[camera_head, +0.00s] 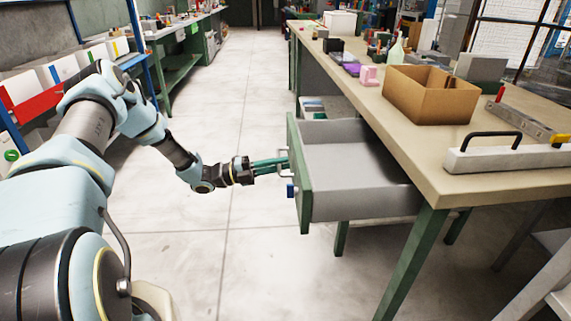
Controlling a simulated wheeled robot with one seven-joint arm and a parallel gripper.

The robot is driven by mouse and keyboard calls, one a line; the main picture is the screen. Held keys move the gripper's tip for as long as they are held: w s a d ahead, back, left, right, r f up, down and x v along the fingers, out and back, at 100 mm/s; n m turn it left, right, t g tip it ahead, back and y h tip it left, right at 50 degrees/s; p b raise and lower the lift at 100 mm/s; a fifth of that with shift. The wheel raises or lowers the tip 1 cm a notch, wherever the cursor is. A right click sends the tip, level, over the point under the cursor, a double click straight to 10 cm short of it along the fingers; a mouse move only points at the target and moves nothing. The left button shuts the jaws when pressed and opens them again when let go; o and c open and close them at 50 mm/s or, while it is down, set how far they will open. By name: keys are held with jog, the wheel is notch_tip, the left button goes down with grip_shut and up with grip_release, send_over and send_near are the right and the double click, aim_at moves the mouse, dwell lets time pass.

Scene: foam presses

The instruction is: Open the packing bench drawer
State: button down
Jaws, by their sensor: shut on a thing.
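The packing bench (411,151) has a light top and green legs and runs from front right to the back. Its drawer (350,160) stands pulled out to the left, with a green front panel and a grey inside that looks empty. A pale bar handle (285,175) is on the drawer front, with a small blue part (291,191) below it. My gripper (272,165) reaches in from the left at the drawer front, its green fingers shut on the handle. The exact contact of the fingertips is too small to see.
On the bench top stand an open cardboard box (430,92), a long white bar with a black handle (505,155), a pink item (369,76) and several small things. The floor (235,110) left of the drawer is clear. Another green bench (182,68) stands at the back left.

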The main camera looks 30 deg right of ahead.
jog(key=c, duration=1.2)
grip_release()
jog(key=shift+o, duration=0.2)
jog(key=b+v, duration=0.2)
jog(key=v, duration=0.8)
jog(key=shift+w+a, duration=0.2)
jog(key=shift+a, duration=0.15)
jog(key=shift+f, duration=0.15)
